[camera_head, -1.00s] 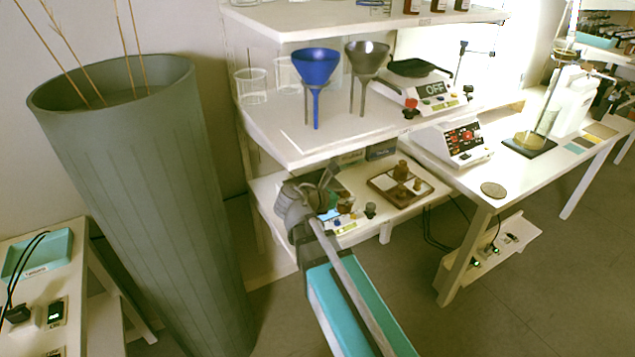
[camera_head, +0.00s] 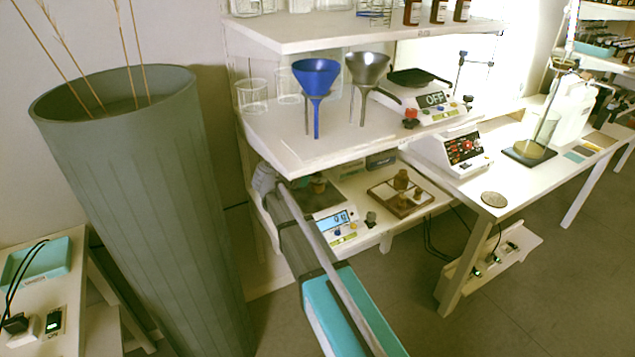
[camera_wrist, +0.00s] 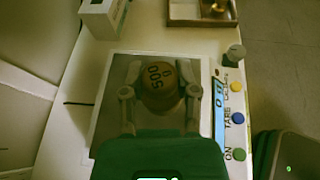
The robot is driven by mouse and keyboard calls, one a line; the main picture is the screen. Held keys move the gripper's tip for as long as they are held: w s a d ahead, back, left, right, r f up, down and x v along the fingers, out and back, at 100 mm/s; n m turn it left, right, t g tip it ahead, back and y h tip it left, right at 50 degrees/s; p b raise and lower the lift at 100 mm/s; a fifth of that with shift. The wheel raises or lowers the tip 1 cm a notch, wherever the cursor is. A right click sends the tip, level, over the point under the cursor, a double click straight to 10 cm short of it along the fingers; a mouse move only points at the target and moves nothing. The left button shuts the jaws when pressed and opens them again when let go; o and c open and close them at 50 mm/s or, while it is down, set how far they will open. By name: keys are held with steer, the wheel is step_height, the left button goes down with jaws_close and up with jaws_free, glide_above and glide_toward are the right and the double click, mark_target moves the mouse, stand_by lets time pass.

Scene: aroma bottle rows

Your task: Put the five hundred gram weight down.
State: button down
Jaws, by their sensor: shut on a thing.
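The brass-coloured weight marked 500 (camera_wrist: 160,84) is upright between the fingers of my gripper (camera_wrist: 160,92) in the wrist view, over the pan (camera_wrist: 109,102) of the lower-shelf balance. My gripper is shut on its sides. Whether its base touches the pan cannot be told. In the head view the weight (camera_head: 318,183) shows small above the dark pan (camera_head: 322,197), beneath the upper shelf. The balance display (camera_head: 335,222) is lit and seems to read near zero, but its digits are blurred. My arm hides part of the balance.
A grey knob-like piece (camera_wrist: 234,54) sits close beside the balance. The upper shelf (camera_head: 300,150) with funnels overhangs the area. A tall grey bin (camera_head: 140,180) stands left.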

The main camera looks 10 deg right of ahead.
steer(key=shift+w+a, duration=0.2)
steer(key=shift+w, duration=0.4)
steer(key=shift+w+a, duration=0.15)
steer(key=shift+w, duration=0.4)
steer(key=shift+f+b, duration=1.75)
steer(key=shift+b, duration=0.05)
steer(key=shift+f, duration=0.15)
steer(key=shift+c, duration=1.8)
jaws_free()
